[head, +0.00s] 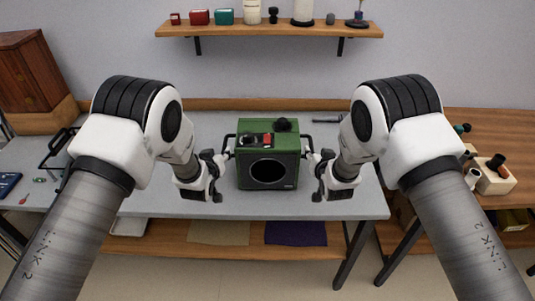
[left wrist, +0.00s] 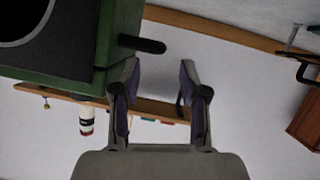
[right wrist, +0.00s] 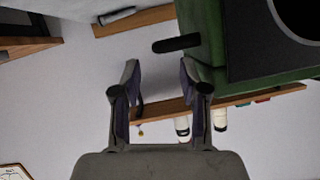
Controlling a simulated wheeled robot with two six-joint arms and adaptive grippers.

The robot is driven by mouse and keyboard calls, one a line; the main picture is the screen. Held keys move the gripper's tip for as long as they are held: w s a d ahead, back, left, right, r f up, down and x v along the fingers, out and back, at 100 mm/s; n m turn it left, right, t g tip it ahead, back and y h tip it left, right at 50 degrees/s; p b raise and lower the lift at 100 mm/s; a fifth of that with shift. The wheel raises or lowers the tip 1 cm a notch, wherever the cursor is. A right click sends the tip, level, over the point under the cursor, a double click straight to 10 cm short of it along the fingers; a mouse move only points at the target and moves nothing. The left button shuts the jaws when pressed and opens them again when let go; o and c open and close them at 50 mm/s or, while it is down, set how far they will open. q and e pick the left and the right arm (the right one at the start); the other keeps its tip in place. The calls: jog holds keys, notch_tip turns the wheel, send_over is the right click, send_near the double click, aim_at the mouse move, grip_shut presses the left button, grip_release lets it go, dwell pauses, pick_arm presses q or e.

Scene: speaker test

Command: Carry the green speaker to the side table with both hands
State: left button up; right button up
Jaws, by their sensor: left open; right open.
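The green speaker (head: 285,137) stands upright on the grey workbench (head: 350,203), its round black cone facing me and a dark handle on each side. It also shows in the left wrist view (left wrist: 118,35) and right wrist view (right wrist: 205,30). My left gripper (head: 222,158) is open beside the left handle (left wrist: 142,45). My right gripper (head: 315,158) is open beside the right handle (right wrist: 176,43). In both wrist views the handle lies just beyond the fingertips; I cannot tell if they touch. A wooden table (head: 510,130) stands at the right.
A beige box (head: 495,181) and a white cup (head: 472,178) sit on the wooden table. A wall shelf (head: 270,30) with several items hangs behind. A wooden cabinet (head: 32,72) stands at far left. The bench in front of the speaker is clear.

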aim_at(224, 148)
pick_arm(q)
jog(key=x, duration=0.7)
jog(key=shift+w+f, duration=0.25)
jog(key=shift+w, duration=0.05)
pick_arm(e)
jog(key=x, duration=0.7)
jog(key=shift+w+f, duration=0.2)
jog(key=shift+w, duration=0.1)
pick_arm(q)
grip_shut()
pick_arm(e)
grip_shut()
